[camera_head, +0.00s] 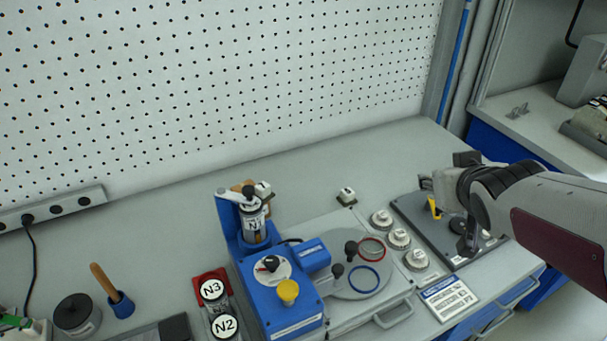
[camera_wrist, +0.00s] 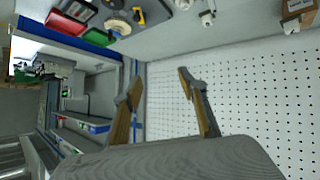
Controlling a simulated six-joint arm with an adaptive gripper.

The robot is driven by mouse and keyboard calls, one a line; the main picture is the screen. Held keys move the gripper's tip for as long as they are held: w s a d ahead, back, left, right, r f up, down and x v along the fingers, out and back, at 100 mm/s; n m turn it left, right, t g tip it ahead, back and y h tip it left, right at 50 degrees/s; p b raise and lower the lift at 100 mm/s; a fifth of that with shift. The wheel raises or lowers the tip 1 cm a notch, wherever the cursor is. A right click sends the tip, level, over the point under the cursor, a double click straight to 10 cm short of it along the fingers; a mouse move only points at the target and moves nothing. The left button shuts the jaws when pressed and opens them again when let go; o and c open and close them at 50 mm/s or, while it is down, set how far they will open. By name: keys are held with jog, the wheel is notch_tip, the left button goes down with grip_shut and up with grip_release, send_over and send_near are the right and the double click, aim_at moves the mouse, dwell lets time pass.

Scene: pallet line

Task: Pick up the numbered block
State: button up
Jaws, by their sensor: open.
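A small white block (camera_head: 346,196) with a dark mark on top stands on the grey bench behind the round plate; the mark is too small to read as a number. A similar white block (camera_head: 263,188) shows beside the blue fixture, partly hidden. My gripper (camera_head: 447,205) is at the right, above the dark tray and well away from both blocks.
A blue fixture (camera_head: 293,316) with a yellow knob stands at front centre, beside cylinders labelled N3 (camera_head: 212,289) and N2 (camera_head: 224,326). Pegboard (camera_head: 200,80) closes the back; bench behind the tray is clear.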

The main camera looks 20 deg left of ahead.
jog(key=w+a+f+n+y, duration=0.3)
jog(key=w+a, duration=0.3)
jog(key=a, duration=0.4)
jog(key=n+g+y, duration=0.5)
jog(key=n+y, duration=0.1)
jog(key=y, duration=0.2)
send_near(266, 188)
jog(key=x, duration=0.4)
jog(key=shift+d+f, duration=0.2)
jog(key=shift+x, duration=1.2)
jog(key=shift+a, duration=0.2)
jog(key=shift+x, duration=2.5)
